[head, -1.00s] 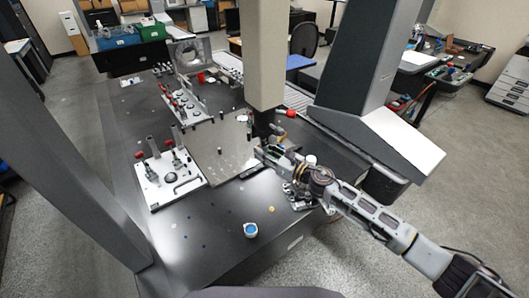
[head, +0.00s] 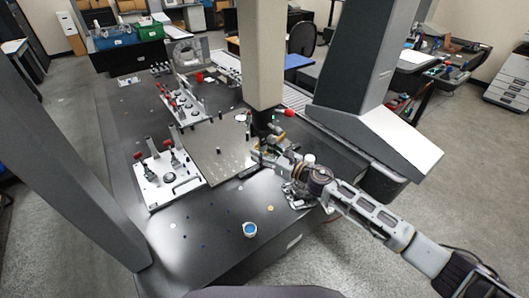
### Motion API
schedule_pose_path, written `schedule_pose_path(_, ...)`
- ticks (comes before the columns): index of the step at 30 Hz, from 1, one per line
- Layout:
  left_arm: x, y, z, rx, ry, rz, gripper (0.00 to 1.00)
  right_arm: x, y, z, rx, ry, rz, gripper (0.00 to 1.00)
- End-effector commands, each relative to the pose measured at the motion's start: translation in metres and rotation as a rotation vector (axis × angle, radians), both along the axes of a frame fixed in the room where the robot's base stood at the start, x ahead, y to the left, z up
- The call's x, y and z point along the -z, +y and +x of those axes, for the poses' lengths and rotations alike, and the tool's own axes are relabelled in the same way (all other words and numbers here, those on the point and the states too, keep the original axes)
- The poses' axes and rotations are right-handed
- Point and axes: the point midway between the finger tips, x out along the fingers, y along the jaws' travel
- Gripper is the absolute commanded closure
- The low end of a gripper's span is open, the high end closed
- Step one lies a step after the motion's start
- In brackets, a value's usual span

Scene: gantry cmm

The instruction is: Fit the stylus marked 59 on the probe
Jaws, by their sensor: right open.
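The probe head (head: 264,122) hangs at the lower end of the beige vertical column, with a small green light on it. My right gripper (head: 256,154) is just below the probe head, above the right edge of the grey plate. Its jaws are open. I cannot tell whether a stylus is between the fingers or on the probe. The number 59 is not readable anywhere. My left gripper is not in view.
The grey plate (head: 222,160) lies on the dark table (head: 195,235). A white fixture (head: 155,190) with clamps stands at its left, another (head: 185,112) behind. A blue-topped round cup (head: 250,230) stands near the front. The column (head: 263,60) rises close above my gripper.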

Motion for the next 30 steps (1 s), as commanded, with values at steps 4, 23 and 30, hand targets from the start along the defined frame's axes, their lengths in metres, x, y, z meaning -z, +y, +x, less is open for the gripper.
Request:
schedule_pose_path(4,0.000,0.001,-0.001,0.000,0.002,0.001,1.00,0.000,-0.002,-0.001,0.000,0.000,0.000,0.51)
schedule_pose_path(23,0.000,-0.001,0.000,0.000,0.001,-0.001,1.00,0.001,-0.039,-0.031,0.000,0.001,0.000,0.51)
schedule_pose_path(30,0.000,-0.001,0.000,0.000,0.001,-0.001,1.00,0.000,-0.055,-0.044,0.001,0.001,0.001,0.51)
